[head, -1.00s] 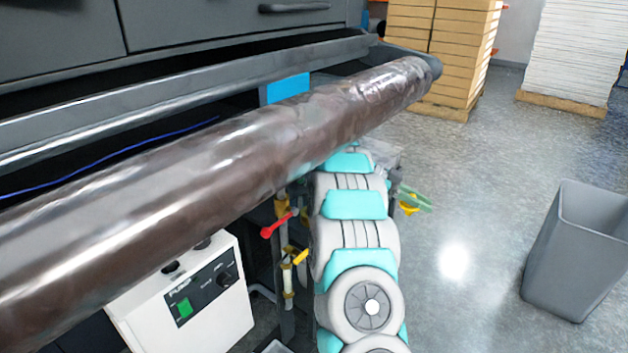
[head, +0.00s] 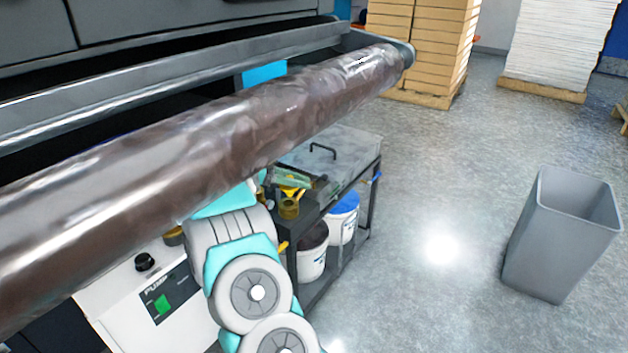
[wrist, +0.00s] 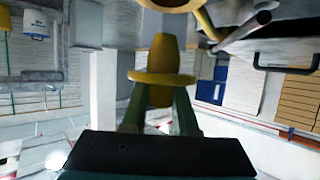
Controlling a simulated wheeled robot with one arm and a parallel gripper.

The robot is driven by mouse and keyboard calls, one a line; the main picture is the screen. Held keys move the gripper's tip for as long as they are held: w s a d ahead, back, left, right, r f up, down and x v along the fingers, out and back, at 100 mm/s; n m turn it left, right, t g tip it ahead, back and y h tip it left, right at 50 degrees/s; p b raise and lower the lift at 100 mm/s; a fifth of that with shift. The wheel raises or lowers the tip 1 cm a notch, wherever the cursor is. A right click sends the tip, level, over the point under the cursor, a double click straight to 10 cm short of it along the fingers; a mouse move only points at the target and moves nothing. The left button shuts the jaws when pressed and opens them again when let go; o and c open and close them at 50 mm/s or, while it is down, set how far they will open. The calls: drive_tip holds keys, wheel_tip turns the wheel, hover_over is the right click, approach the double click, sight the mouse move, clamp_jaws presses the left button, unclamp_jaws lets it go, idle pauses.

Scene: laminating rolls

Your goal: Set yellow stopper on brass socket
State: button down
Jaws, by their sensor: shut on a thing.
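The yellow stopper (wrist: 164,58) has a round flange and a tapered end. In the wrist view it sits between the green fingers of my gripper (wrist: 160,108), which are shut on it. A brass-coloured rim, seemingly the brass socket (wrist: 172,4), is cut off by the top edge, with a small gap in the picture between it and the stopper's tip. In the head view the brass socket (head: 288,208) stands at the cart's near left corner. My gripper (head: 293,178) and the stopper (head: 298,192) are just above it; whether they touch is unclear.
A long film-wrapped roll (head: 230,130) crosses above my arm. The dark cart (head: 330,207) carries a clear-lidded box (head: 335,150), with white buckets (head: 343,218) below. A white pump box (head: 150,300) stands at left. A grey bin (head: 565,235) stands on open floor at right.

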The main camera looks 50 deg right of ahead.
sight(288, 196)
drive_tip(key=f+b, duration=0.2)
drive_tip(key=f, duration=0.1)
drive_tip(key=shift+w+a, duration=0.15)
drive_tip(key=shift+a, duration=0.05)
drive_tip(key=shift+f+b, duration=0.55)
drive_tip(key=shift+f, duration=0.3)
drive_tip(key=shift+p, duration=0.85)
drive_tip(key=shift+f, duration=0.55)
idle(0.8)
drive_tip(key=c, duration=1)
unclamp_jaws()
drive_tip(key=shift+o, duration=0.2)
